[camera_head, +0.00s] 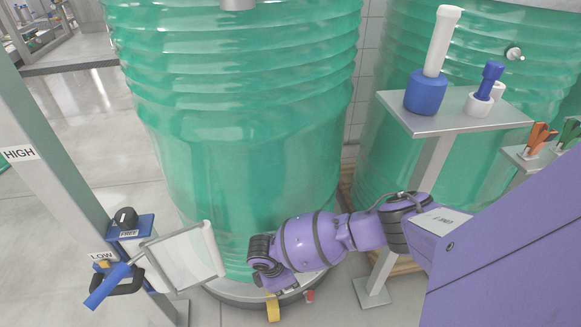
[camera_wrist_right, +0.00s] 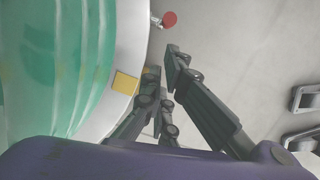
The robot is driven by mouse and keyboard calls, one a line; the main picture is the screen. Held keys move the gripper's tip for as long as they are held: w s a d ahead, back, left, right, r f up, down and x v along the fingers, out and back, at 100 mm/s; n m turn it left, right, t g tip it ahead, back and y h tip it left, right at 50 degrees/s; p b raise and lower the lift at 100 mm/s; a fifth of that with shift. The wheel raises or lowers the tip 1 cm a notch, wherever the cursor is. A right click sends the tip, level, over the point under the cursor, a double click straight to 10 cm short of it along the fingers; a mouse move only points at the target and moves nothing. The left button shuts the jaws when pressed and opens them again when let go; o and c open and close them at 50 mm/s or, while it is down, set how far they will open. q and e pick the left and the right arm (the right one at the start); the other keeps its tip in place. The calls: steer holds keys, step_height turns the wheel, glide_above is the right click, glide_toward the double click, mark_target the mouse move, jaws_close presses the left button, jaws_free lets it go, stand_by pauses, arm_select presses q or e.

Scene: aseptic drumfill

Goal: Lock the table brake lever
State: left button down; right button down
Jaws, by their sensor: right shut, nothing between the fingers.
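A short lever with a red knob (camera_head: 309,296), which looks like the brake lever, sticks out from the rim of the round table (camera_head: 235,290) under the green drum. The red knob also shows in the right wrist view (camera_wrist_right: 169,19). A yellow tab (camera_head: 273,308) is on the same rim, left of the knob. My right gripper (camera_head: 263,268) is low beside the drum, near the rim; its fingers are mostly hidden in the head view. In the wrist view my right gripper (camera_wrist_right: 163,75) is shut and empty, apart from the red knob. My left gripper is not in view.
The large green drum (camera_head: 240,140) fills the middle. A stand (camera_head: 460,112) with blue and white tools is at right.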

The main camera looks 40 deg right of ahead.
mark_target(310, 297)
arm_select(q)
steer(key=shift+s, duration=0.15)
